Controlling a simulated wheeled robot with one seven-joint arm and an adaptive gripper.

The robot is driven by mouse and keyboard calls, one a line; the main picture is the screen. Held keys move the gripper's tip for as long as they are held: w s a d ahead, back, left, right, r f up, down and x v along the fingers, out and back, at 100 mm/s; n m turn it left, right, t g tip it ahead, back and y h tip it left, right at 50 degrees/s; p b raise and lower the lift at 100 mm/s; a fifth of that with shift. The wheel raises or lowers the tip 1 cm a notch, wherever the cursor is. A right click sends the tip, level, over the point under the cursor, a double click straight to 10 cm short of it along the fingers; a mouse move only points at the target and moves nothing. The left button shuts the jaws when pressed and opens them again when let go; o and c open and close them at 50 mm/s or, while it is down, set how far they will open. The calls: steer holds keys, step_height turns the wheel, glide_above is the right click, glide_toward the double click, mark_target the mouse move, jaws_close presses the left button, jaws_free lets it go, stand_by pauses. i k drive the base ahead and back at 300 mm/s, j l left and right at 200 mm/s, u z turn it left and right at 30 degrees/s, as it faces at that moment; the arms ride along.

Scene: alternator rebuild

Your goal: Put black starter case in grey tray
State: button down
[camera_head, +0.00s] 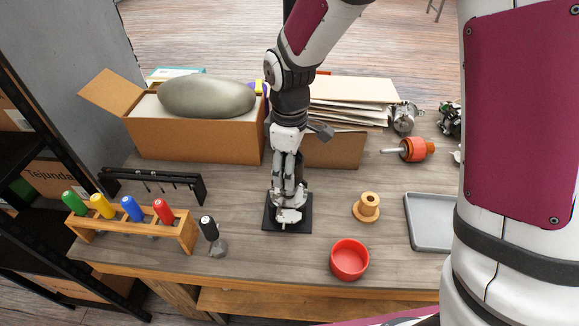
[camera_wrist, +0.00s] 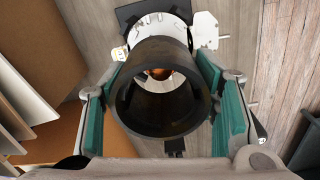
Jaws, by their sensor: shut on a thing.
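The black starter case (camera_wrist: 160,118) is an open dark tube. In the wrist view it sits between the two teal pads of my gripper (camera_wrist: 163,85), which is shut on it. A coppery part shows inside its far end. In the head view my gripper (camera_head: 288,195) points down over a black square plate (camera_head: 270,226); the case is hard to make out there. I cannot tell whether the case touches what is under it. The grey tray (camera_head: 430,222) lies to the right, empty in its visible part, its right side hidden behind my own body.
A red bowl (camera_head: 350,260) and a tan spool (camera_head: 367,207) stand between my gripper and the tray. A screwdriver rack (camera_head: 140,228) and a black-handled tool (camera_head: 210,232) are at left. Cardboard boxes (camera_head: 195,140) and an orange-red rotor (camera_head: 414,150) are behind.

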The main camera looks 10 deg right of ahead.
mark_target(431, 223)
steer(key=k, duration=0.25)
steer(key=k+l+z, duration=0.25)
steer(key=l+z, duration=0.15)
steer(key=z, duration=0.15)
steer(key=i+l+z, duration=0.1)
steer(key=z, duration=0.25)
